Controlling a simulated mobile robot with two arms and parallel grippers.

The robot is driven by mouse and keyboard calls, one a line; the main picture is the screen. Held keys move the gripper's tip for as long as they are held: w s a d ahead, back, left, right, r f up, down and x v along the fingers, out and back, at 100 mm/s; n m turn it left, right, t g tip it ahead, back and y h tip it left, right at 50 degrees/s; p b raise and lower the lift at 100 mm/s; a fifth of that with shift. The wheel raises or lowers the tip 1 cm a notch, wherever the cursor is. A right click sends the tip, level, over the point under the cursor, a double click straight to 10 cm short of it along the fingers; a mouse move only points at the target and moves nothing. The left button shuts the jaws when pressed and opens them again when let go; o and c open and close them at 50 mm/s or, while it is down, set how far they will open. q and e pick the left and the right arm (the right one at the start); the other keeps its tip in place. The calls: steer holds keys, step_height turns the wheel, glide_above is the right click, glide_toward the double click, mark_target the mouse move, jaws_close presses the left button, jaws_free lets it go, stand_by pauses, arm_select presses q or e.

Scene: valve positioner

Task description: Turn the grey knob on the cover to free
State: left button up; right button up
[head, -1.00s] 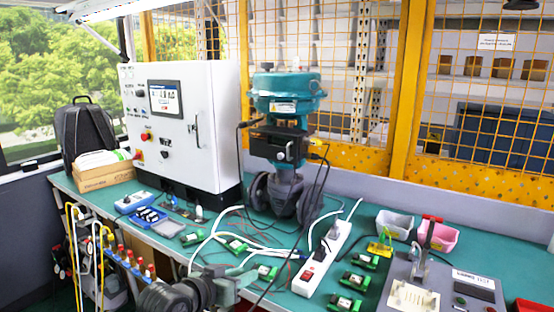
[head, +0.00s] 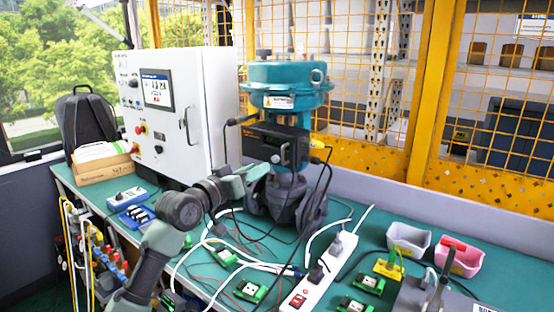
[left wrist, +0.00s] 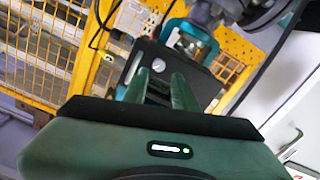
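The black positioner (head: 274,145) sits on the valve below the teal actuator (head: 288,85). A small pale round spot on its cover, possibly the grey knob, shows in the left wrist view (left wrist: 158,65); its setting is too small to read. My left gripper (head: 258,171) is just below and left of the positioner in the head view. In the left wrist view its two green fingers (left wrist: 160,88) are apart, pointing at the cover, with nothing seen between them. Whether they touch the cover cannot be told. My right gripper is out of view.
A white control cabinet (head: 180,112) stands left of the valve. Black cables (head: 322,185) hang at the positioner's right. A white power strip (head: 320,280), small green boards and two bins (head: 408,238) occupy the green bench. Yellow mesh fencing (head: 350,60) stands behind.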

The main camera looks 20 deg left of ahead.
mark_target(274, 160)
arm_select(q)
steer(key=x, duration=0.3)
steer(key=shift+w+d+r+p, duration=0.25)
steer(key=shift+w+p, duration=0.05)
steer(key=shift+f+x, duration=0.2)
steer(key=shift+x, duration=0.8)
steer(key=shift+w, duration=0.25)
jaws_close()
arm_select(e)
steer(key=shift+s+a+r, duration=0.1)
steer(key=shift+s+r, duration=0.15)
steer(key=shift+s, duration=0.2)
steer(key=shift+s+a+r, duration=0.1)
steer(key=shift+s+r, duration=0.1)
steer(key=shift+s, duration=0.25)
